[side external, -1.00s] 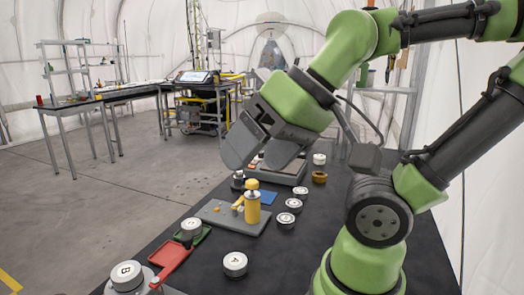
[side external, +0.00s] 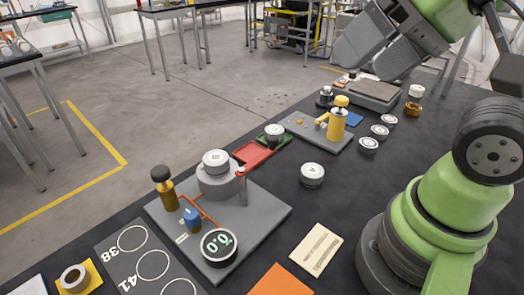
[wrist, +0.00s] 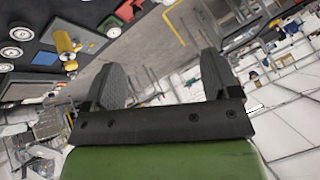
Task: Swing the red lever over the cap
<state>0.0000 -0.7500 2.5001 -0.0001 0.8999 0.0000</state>
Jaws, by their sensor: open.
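My gripper (side external: 372,50) is open and empty, raised at the far end of the table, well away from the lever. Its two dark fingers stand apart in the wrist view (wrist: 163,82), with nothing between them. The lever's pivot is partly hidden.
A cap marked A (side external: 312,174) stands to the right. A yellow cylinder (side external: 337,122) and several round caps lie between my gripper and the lever.

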